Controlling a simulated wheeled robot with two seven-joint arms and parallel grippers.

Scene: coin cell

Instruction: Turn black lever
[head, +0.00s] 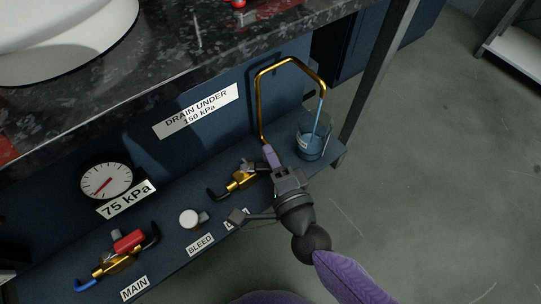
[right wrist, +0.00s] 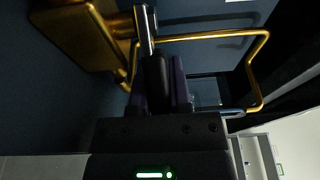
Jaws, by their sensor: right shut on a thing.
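The black lever (right wrist: 155,72) shows in the right wrist view, joined to a silver stem beside a brass valve body. My right gripper (head: 269,156) has its purple fingers shut on this lever; the right wrist view shows the fingers (right wrist: 163,85) on either side of it. In the head view the gripper hides most of the lever. The brass drain valve (head: 242,181) sits left of the gripper on the blue shelf. A bent brass pipe (head: 260,100) rises behind it and ends over a clear beaker (head: 313,142). A pale blue stream runs from the pipe into the beaker. My left gripper is not in view.
A round gauge (head: 107,181) stands above a "75 kPa" label (head: 127,199). A main valve with a red handle (head: 128,241) and a white bleed knob (head: 189,218) are to the left. The dark stone counter (head: 200,50) overhangs the shelf. Open floor lies right.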

